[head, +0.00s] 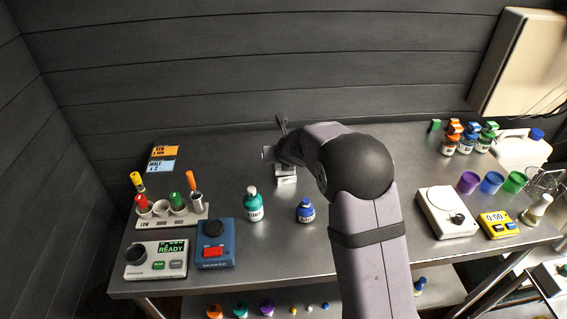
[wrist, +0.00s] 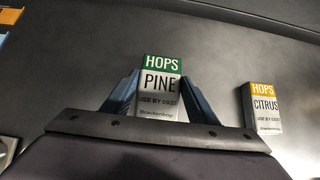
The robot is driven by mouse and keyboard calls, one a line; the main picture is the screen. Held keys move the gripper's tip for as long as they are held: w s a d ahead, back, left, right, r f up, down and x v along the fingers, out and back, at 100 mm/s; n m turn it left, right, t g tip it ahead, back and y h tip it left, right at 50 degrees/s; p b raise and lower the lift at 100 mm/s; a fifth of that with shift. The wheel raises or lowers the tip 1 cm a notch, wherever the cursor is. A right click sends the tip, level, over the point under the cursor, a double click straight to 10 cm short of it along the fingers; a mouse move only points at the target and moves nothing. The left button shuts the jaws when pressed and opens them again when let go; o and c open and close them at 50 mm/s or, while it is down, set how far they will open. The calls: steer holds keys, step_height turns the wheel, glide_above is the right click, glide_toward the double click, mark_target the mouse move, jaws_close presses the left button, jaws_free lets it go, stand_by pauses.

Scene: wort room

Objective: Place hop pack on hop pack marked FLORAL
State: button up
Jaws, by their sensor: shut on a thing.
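A white hop pack with a green top band, marked PINE (wrist: 161,88), is between the blue fingers of my gripper (wrist: 158,95) in the wrist view. My gripper is shut on it. A second pack with a yellow band, marked CITRUS (wrist: 262,108), stands apart to the right in the wrist view. In the head view my gripper (head: 284,165) is over the back middle of the steel table, partly hidden by my arm. No label reading FLORAL is legible in either view. I cannot tell whether anything lies under the held pack.
On the table (head: 340,262) are a teal bottle (head: 253,207), a blue bottle (head: 305,211), a blue box with a dial (head: 215,243) and a rack (head: 170,215). Jars (head: 467,138), coloured cups (head: 491,183) and a white jug (head: 518,148) stand at the right. Orange and blue cards (head: 161,165) lie back left.

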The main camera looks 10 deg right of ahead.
steer(key=shift+f, duration=0.35)
steer(key=shift+f, duration=0.15)
steer(key=o, duration=1.1)
steer(key=shift+s+r, duration=0.15)
steer(key=shift+r, duration=0.25)
steer(key=p+v, duration=0.2)
steer(key=v, duration=0.9)
steer(key=shift+s+r, duration=0.2)
steer(key=shift+s, duration=0.05)
